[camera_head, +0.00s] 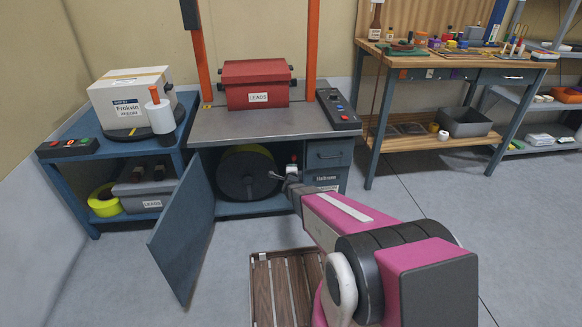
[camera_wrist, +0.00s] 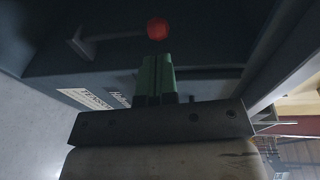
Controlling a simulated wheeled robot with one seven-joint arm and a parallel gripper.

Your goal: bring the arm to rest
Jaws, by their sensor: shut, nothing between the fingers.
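My gripper (camera_wrist: 157,78) shows in the wrist view with its green fingers together and nothing between them. It is close to the dark front of the cabinet, just below a red knob (camera_wrist: 157,28) in the picture. In the head view my pink and black arm reaches forward to the open cabinet (camera_head: 330,155). The wrist end is in front of the cabinet's right side, near the drawers. The fingertips are too small to make out there.
The cabinet's blue door (camera_head: 185,232) hangs open at the left of my arm. A black reel (camera_head: 247,173) sits inside. A slatted wooden pallet (camera_head: 285,290) lies on the floor beside my arm. A red LEADS box (camera_head: 256,84) stands on top. The floor at right is clear.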

